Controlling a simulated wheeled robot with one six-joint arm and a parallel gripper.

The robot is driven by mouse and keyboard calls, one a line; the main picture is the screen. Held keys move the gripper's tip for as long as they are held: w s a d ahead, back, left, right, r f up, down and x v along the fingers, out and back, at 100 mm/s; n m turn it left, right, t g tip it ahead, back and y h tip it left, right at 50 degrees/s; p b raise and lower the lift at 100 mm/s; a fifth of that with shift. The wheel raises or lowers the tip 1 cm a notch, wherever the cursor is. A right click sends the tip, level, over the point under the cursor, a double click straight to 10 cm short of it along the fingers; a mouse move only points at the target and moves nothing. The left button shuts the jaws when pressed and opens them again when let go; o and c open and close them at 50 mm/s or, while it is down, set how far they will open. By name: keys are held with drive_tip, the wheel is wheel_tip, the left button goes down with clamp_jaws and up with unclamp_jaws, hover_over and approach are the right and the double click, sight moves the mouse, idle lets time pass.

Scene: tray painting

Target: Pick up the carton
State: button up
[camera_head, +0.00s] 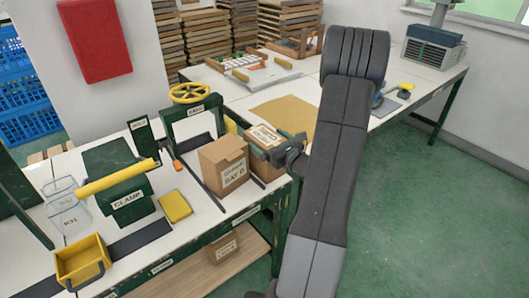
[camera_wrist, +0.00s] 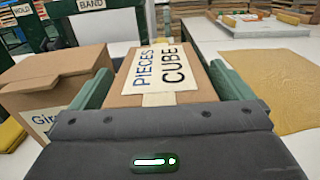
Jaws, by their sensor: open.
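A brown carton (camera_head: 266,134) with a white top label stands near the right edge of the long white table. In the wrist view its label reads "PIECES CUBE", and this carton (camera_wrist: 190,52) lies between my two green fingers. My gripper (camera_head: 284,150) is open around it, one finger along each side; the gripper also shows in the wrist view (camera_wrist: 168,80). I cannot tell whether the fingers touch the sides. The carton's lower part is hidden by my gripper.
Another brown carton (camera_head: 224,165), labelled "BAY B", stands close on the left. A green press with a yellow wheel (camera_head: 190,93) is behind it. A yellow sheet (camera_head: 285,113) lies on the back table. A small carton (camera_head: 222,248) is on the lower shelf.

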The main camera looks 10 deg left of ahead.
drive_tip(key=shift+w+a, duration=0.3)
drive_tip(key=shift+a, duration=0.05)
drive_tip(key=shift+c, duration=0.2)
drive_tip(key=shift+r, duration=0.1)
drive_tip(key=c, duration=1.9)
